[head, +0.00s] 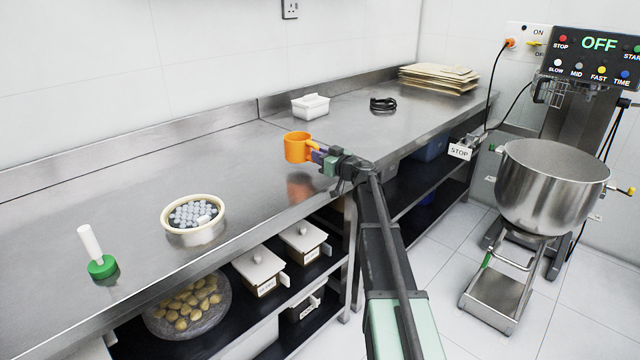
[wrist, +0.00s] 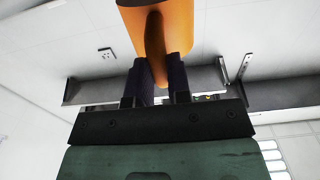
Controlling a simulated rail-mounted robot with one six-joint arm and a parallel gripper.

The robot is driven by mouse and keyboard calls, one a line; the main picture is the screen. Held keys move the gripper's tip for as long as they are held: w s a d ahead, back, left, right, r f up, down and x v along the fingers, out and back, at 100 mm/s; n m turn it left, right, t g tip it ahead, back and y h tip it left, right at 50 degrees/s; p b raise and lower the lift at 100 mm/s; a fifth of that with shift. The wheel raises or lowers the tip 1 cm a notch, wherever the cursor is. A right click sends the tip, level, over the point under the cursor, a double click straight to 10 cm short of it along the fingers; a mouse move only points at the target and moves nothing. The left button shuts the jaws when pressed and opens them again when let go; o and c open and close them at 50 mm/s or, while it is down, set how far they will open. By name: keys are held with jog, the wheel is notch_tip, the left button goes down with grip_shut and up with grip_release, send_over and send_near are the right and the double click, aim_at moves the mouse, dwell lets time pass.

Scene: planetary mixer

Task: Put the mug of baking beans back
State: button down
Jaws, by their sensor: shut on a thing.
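The orange mug (head: 297,147) is upright over the steel counter, near its front edge in the middle of the head view. A faint orange reflection below it suggests it is held a little above the surface. My gripper (head: 317,153) is shut on its handle from the right. In the wrist view the mug (wrist: 178,12) is at the top, with the handle (wrist: 155,45) between the two dark fingers of my gripper (wrist: 159,75). What is inside the mug is hidden in both views.
On the counter (head: 130,180) stand a cream round dish (head: 193,229) of grey pieces, a green-based white-handled tool (head: 102,266), a white tub (head: 310,106), a black coil (head: 383,104) and stacked boards (head: 439,78). A mixer bowl (head: 552,190) stands right.

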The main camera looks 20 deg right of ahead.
aim_at(320, 178)
notch_tip(320, 178, down, 4)
jog(key=b, duration=0.4)
jog(key=shift+f+b, duration=0.25)
jog(key=shift+b, duration=0.05)
jog(key=shift+r+p, duration=0.3)
jog(key=shift+f+b, duration=0.3)
jog(key=c, duration=1.1)
grip_release()
jog(key=shift+r, duration=0.15)
jog(key=shift+o, duration=0.2)
